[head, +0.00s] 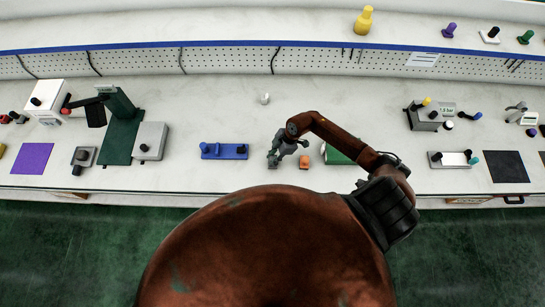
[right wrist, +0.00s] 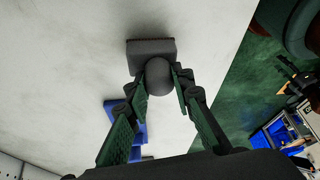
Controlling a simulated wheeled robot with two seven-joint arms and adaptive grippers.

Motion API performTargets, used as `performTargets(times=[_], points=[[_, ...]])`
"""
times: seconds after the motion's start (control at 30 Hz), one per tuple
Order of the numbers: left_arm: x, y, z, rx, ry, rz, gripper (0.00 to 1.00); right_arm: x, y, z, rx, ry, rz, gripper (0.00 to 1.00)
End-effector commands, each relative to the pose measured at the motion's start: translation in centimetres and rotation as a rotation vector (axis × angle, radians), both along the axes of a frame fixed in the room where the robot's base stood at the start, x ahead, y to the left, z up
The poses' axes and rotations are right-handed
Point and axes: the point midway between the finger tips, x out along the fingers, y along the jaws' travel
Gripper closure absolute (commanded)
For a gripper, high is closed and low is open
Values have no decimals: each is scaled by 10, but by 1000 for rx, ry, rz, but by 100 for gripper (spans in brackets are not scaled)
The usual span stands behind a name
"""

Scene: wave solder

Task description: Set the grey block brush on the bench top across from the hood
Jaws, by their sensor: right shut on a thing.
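The grey block brush (right wrist: 152,46) has a flat dark grey block and a round knob. My right gripper (right wrist: 160,72) is shut on the knob, with one finger on each side. In the head view my right gripper (head: 277,150) is over the middle of the bench top (head: 225,115), and the brush (head: 272,163) shows partly beneath it. I cannot tell whether the block touches the bench. I cannot make out the hood for sure. My left gripper is not in view.
A blue fixture (head: 224,151) lies just left of the gripper. A small white knob (head: 265,98) stands behind. Bare bench lies around these.

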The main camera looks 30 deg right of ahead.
Motion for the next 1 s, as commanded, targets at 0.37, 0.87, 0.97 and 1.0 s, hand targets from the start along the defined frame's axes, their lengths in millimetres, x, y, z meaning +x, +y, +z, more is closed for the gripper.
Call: performTargets(times=[0.37,0.87,0.97,1.0], points=[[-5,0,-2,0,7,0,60,0,0,-3,0,0,0,100],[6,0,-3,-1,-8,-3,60,0,0,-8,1,-1,-1,100],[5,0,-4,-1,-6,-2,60,0,0,-9,1,-1,-1,100],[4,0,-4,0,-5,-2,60,0,0,-10,1,-1,-1,100]])
